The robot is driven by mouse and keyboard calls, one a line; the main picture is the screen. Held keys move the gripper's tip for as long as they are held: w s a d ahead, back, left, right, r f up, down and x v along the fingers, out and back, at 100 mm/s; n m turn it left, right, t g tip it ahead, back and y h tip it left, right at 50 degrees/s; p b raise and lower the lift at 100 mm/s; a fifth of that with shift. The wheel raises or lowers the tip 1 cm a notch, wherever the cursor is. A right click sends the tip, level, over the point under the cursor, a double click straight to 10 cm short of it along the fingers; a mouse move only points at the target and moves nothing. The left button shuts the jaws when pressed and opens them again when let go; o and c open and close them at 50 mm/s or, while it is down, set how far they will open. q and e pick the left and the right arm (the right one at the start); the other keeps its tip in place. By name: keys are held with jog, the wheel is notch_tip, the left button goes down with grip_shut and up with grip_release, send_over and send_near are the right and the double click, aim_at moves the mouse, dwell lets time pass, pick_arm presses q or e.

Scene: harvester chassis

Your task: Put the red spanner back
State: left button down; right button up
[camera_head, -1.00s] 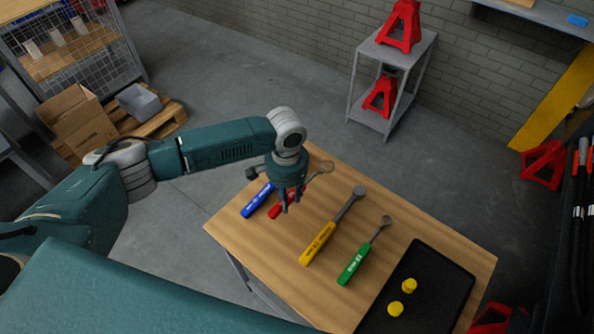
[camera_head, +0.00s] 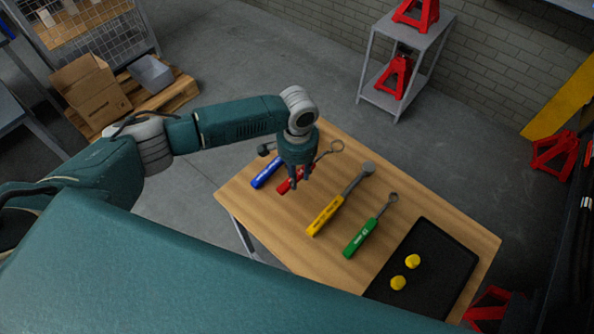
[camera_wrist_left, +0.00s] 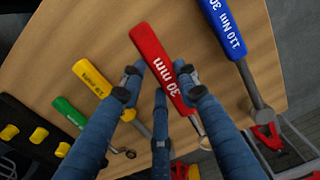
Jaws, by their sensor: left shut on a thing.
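The red spanner (camera_head: 284,187) has a red handle marked "30 mm" in the left wrist view (camera_wrist_left: 155,55) and a metal ring end. It lies along the wooden table (camera_head: 262,227), between a blue-handled tool (camera_head: 266,171) and a yellow-handled tool (camera_head: 325,215). My left gripper (camera_head: 299,186) is over it, with its fingers around the handle and shut on it. The left wrist view shows these blue fingers (camera_wrist_left: 160,100) on both sides of the red handle. I cannot tell whether the spanner is clear of the tabletop. My right gripper is not in view.
A green-handled spanner (camera_head: 360,238) lies to the right. A grey shelf stand (camera_head: 386,100) with red jack stands is beyond the table. Cardboard box and pallet are on the floor at left.

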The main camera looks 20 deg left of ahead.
pick_arm(q)
jog(key=shift+w+f+b, duration=0.1)
jog(key=shift+f+b, duration=1.05)
jog(key=shift+f, duration=1.4)
jog(key=c, duration=1.2)
grip_release()
jog(key=shift+r, duration=0.1)
notch_tip(320, 180, up, 12)
jog(key=shift+f, duration=0.1)
